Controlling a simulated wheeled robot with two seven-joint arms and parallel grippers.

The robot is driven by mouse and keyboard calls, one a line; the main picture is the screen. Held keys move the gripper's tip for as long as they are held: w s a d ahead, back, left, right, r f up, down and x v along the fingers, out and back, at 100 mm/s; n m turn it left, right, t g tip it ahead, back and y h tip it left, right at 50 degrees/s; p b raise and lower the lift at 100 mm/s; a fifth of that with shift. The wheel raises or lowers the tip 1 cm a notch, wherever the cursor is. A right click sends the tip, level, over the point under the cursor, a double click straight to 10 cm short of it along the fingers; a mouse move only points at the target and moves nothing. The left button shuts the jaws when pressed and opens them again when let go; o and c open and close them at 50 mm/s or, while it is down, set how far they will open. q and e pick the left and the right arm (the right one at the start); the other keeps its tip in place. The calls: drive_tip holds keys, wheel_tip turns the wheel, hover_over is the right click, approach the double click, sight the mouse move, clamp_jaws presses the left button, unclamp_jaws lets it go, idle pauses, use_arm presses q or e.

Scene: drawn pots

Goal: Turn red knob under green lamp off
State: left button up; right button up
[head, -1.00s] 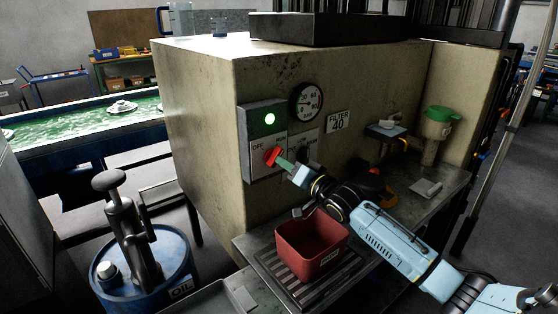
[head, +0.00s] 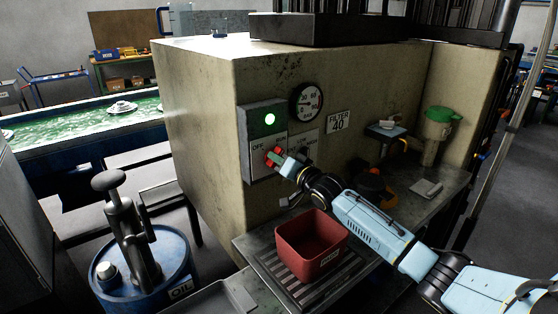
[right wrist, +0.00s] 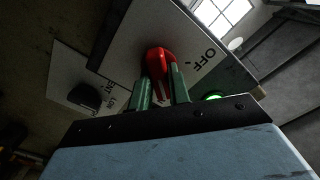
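The red knob (head: 270,157) sits on a grey switch box (head: 247,127) on the side of a beige machine. The lit green lamp (head: 270,119) is above it. My left gripper is not in view.
A black knob (right wrist: 84,96) on a second plate is close beside my right gripper. A gauge (head: 306,102) and a FILTER 40 sign (head: 338,122) are above. A red bin (head: 311,246) stands below on a ledge; a blue oil drum (head: 150,262) is at left.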

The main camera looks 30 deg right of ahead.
clamp_jaws()
drive_tip(key=shift+n, duration=0.3)
drive_tip(key=shift+a+n+p, duration=0.2)
drive_tip(key=shift+n+p, duration=1.05)
drive_tip(key=shift+n, duration=2.6)
drive_tip(key=shift+a+n+p, duration=0.15)
drive_tip(key=shift+n+p, duration=1.05)
drive_tip(key=shift+n, duration=2.65)
drive_tip(key=o, duration=0.7)
unclamp_jaws()
